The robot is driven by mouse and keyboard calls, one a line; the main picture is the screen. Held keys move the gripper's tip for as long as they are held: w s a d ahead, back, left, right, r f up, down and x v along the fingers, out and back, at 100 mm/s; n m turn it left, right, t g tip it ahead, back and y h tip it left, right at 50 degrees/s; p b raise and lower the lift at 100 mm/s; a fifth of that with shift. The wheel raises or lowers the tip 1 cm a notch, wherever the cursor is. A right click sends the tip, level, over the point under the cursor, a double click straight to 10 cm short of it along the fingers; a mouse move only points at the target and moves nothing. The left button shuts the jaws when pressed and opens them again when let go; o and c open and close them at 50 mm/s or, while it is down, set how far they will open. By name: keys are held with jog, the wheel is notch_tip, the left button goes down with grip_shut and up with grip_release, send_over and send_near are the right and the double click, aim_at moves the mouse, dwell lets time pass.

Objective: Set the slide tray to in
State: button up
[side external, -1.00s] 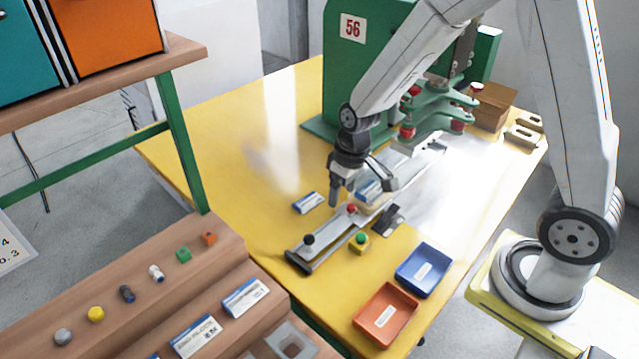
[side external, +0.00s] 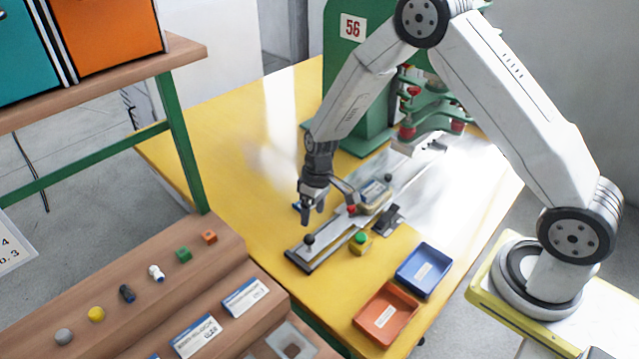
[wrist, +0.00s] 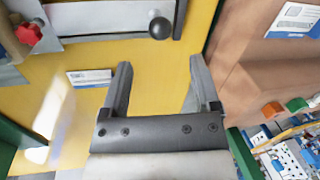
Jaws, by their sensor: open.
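The slide tray is part of a long grey metal slide (side external: 330,235) that runs from the table's front edge back toward the green machine. A black ball knob (side external: 309,239) stands at its front end and a red knob (side external: 351,209) farther back. My gripper (side external: 312,206) is open and empty, above the table and slightly behind the front black knob. In the wrist view the black knob (wrist: 160,27) shows beyond the fingertips (wrist: 160,64), apart from them. The red knob (wrist: 28,33) is at the upper left.
The green machine (side external: 352,60) stands behind the slide. A green button on a yellow base (side external: 361,242) sits right of it. A blue bin (side external: 423,270) and an orange bin (side external: 386,316) stand front right. A wooden stepped rack (side external: 190,290) is front left. A pack (wrist: 90,78) lies beside the slide.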

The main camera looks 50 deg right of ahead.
aim_at(310, 235)
jog(key=shift+s+a+f, duration=0.1)
jog(key=shift+a+f, duration=0.15)
jog(key=shift+f, duration=1)
jog(key=shift+w+a+f, duration=0.1)
jog(key=shift+a+f, duration=0.1)
jog(key=shift+f, duration=1.05)
jog(key=shift+s+a+f, duration=0.1)
jog(key=shift+a+f, duration=0.15)
jog(key=shift+f, duration=1)
grip_shut()
